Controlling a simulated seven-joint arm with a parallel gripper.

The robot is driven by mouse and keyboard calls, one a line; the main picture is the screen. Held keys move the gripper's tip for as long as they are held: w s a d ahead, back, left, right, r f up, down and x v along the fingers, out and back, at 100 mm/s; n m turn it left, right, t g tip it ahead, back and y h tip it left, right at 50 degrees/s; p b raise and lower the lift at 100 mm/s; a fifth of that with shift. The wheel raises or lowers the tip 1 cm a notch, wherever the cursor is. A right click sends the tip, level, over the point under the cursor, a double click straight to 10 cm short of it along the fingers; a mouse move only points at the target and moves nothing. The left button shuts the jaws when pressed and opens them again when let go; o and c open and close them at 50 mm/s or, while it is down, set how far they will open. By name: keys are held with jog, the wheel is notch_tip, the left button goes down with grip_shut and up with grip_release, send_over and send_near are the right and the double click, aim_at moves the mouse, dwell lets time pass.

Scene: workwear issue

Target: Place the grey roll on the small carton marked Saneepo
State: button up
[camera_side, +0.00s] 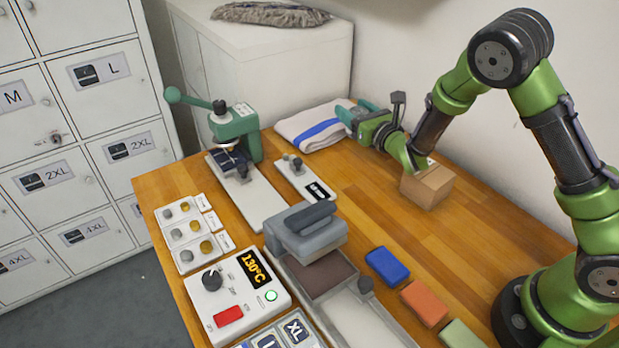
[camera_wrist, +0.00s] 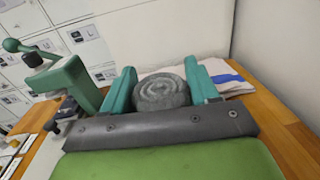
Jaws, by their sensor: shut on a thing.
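My gripper (camera_wrist: 163,88) has its two teal fingers shut on the grey roll (camera_wrist: 162,93), whose spiral end faces the wrist camera. In the side view my gripper (camera_side: 358,114) is above the table's back edge, beside the folded towel; the roll is mostly hidden there by the fingers. A small brown carton (camera_side: 427,188) stands on the table, to the right of and nearer than the gripper, partly below my wrist. Its marking cannot be read. The carton does not show in the wrist view.
A folded white towel with a blue stripe (camera_side: 312,127) lies left of the gripper. A green press (camera_side: 236,132) stands further left. Blue (camera_side: 387,266), orange (camera_side: 424,304) and green blocks (camera_side: 461,335) line the front right. Bare wooden table (camera_side: 480,235) surrounds the carton.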

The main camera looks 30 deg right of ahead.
jog(key=s+d+r+y, duration=0.1)
jog(key=s+d+r, duration=0.25)
jog(key=d, duration=0.45)
jog(key=s+d+r, duration=0.2)
jog(key=s+d, duration=0.2)
jog(key=d, duration=0.3)
jog(key=n+g+y, duration=0.3)
jog(key=n+y, duration=0.5)
jog(key=y, duration=0.3)
send_over(427, 183)
jog(key=w+d, duration=0.3)
notch_tip(427, 183, down, 3)
jog(key=shift+w+a+f, duration=0.1)
jog(key=shift+f, duration=2.3)
jog(key=shift+f, duration=0.15)
jog(key=o, duration=1.1)
jog(key=shift+c, duration=0.2)
